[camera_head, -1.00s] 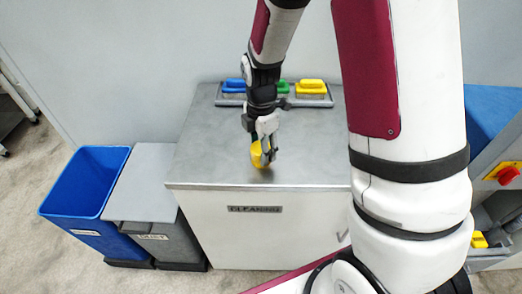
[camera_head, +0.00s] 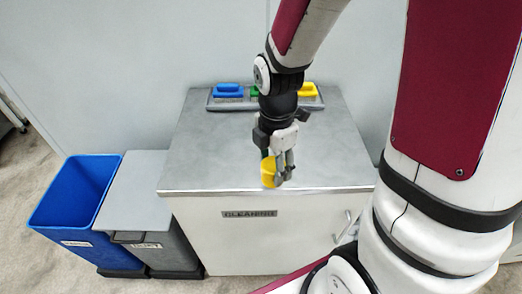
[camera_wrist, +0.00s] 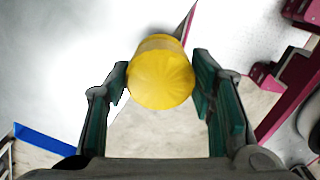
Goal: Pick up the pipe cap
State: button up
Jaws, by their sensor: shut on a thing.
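The pipe cap (camera_head: 268,170) is yellow and round. In the wrist view the yellow pipe cap (camera_wrist: 161,76) sits between the two green-padded fingers, with its ribbed round end toward the camera. My gripper (camera_head: 279,172) is shut on it, and it also shows in the wrist view (camera_wrist: 163,90). In the head view the gripper points down near the front edge of the grey cabinet top (camera_head: 220,165). The cap appears held above that top; the exact gap is hard to judge.
A tray (camera_head: 235,104) with blue, green and yellow handled tools lies at the back of the cabinet top. A blue open bin (camera_head: 75,200) and a grey lidded bin (camera_head: 135,185) stand to the left. The left part of the top is clear.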

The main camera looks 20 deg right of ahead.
jog(key=s+p, duration=0.4)
jog(key=s, duration=0.2)
jog(key=shift+s+d+r+p, duration=0.25)
jog(key=shift+d+r+p, duration=0.1)
jog(key=shift+d+p, duration=0.05)
dwell(0.4)
jog(key=shift+r+p, duration=0.7)
jog(key=shift+r, duration=0.05)
